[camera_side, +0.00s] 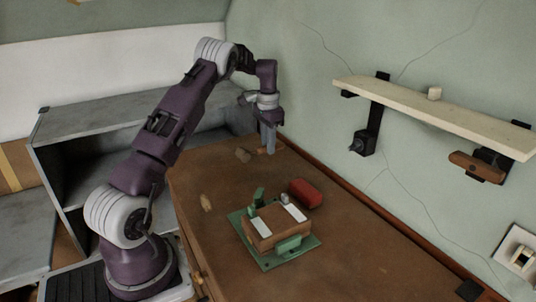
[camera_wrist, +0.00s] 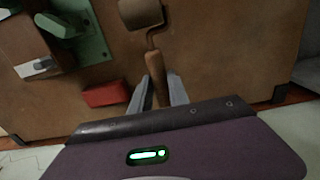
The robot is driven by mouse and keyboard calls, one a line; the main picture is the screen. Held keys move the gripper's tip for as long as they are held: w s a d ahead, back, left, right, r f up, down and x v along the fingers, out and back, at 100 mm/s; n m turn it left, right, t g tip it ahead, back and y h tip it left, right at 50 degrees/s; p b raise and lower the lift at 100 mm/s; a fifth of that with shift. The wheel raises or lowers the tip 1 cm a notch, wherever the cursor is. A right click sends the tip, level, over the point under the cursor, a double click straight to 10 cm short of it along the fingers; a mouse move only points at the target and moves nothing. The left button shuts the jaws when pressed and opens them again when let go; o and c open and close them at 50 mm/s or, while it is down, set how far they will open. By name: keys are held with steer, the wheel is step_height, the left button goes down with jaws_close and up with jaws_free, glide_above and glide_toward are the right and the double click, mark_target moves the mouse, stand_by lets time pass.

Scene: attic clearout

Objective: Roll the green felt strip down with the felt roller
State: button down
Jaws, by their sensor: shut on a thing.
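The felt roller has a tan cylinder (camera_side: 243,155) and a brown wooden handle (camera_wrist: 157,80). My gripper (camera_side: 268,152) is shut on the handle, low over the far part of the brown table. In the wrist view the fingers (camera_wrist: 159,103) lie on both sides of the handle, and the cylinder points away from them. A brown wooden box (camera_side: 270,233) with pale strips on top sits on a green base plate (camera_side: 272,262). A green piece (camera_side: 258,194) stands up at its back, and another green piece (camera_side: 290,244) is at its front. I cannot tell which green part is the felt strip.
A red block (camera_side: 306,193) lies behind the box, also in the wrist view (camera_wrist: 106,94). A small tan piece (camera_side: 206,202) lies left of it. A wall shelf (camera_side: 430,115) hangs at the right. The table (camera_side: 370,255) is bare right of the box.

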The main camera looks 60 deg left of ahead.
stand_by(0.4)
step_height(320, 180, up, 15)
steer(key=t, duration=0.1)
steer(key=s+d+m+g+h, duration=0.1)
steer(key=s+d+m+h, duration=0.65)
steer(key=d, duration=0.65)
steer(key=s+d+m+h, duration=0.5)
steer(key=s+d+m, duration=0.4)
steer(key=d+m, duration=0.3)
steer(key=shift+n, duration=0.75)
steer(key=f, duration=0.3)
steer(key=d+f, duration=0.1)
steer(key=f, duration=0.1)
steer(key=shift+f, duration=2.65)
steer(key=shift+f, duration=0.4)
